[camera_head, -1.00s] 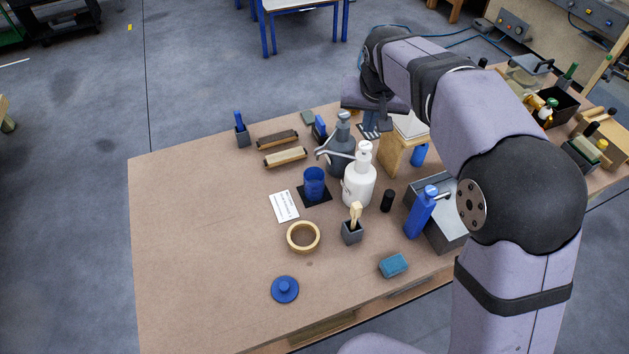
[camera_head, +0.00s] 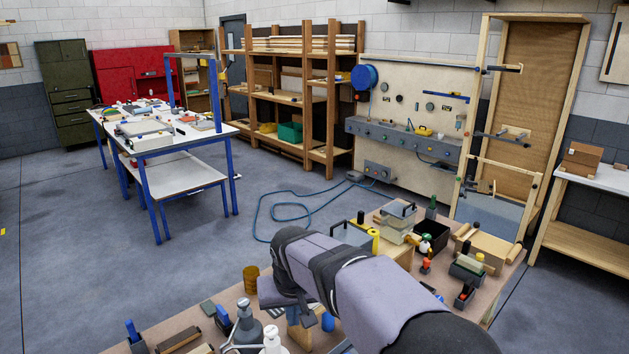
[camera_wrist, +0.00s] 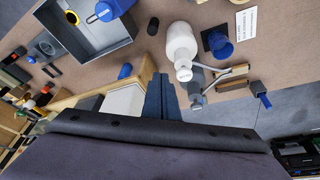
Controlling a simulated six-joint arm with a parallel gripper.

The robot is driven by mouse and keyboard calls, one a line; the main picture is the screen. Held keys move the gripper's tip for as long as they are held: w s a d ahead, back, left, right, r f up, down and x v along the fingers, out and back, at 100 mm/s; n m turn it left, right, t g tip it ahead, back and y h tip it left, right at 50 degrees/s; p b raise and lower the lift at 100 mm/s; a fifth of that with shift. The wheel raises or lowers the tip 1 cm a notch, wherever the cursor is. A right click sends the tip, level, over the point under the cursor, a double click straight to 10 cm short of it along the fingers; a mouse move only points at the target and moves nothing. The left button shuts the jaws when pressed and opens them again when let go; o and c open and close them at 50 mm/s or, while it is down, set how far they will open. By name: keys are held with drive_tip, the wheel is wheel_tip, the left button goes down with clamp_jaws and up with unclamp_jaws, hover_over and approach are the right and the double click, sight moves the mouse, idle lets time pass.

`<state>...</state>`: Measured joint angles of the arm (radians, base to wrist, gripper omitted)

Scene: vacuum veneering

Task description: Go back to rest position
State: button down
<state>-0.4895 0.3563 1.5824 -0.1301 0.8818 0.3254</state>
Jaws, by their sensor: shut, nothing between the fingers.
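My gripper (camera_wrist: 162,80) shows in the wrist view as two blue-grey fingers side by side, shut and empty. It is above the brown workbench (camera_wrist: 130,72), between a wooden block (camera_wrist: 146,72) and the pump bottles. The white pump bottle (camera_wrist: 181,45) and the grey one (camera_wrist: 197,84) are to the right of the fingers. In the head view my arm reaches over the bench from the lower right, and the fingertips are hard to make out.
A grey metal bin (camera_wrist: 100,42) holds a blue bottle (camera_wrist: 108,10) over it in the wrist view. Beyond the bench are open floor (camera_head: 110,260), a blue-legged table (camera_head: 180,172), wooden shelving (camera_head: 290,110) and a tool board (camera_head: 420,100). A blue hose (camera_head: 290,208) lies on the floor.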

drive_tip(key=s+d+f+m+g, duration=0.1)
drive_tip(key=s+d+f, duration=0.2)
drive_tip(key=s+d, duration=0.35)
drive_tip(key=s+d+f+g, duration=0.1)
drive_tip(key=s+d+f, duration=0.25)
drive_tip(key=d, duration=0.55)
drive_tip(key=s+d+f+g, duration=0.1)
drive_tip(key=s+d+f, duration=0.1)
drive_tip(key=s, duration=0.5)
drive_tip(key=s+d+f+m, duration=0.1)
drive_tip(key=s+d+f, duration=0.2)
drive_tip(key=s, duration=0.4)
drive_tip(key=shift+s+d+f+m+g+h+b, duration=0.25)
drive_tip(key=shift+d+g+b, duration=0.2)
drive_tip(key=shift+d, duration=0.3)
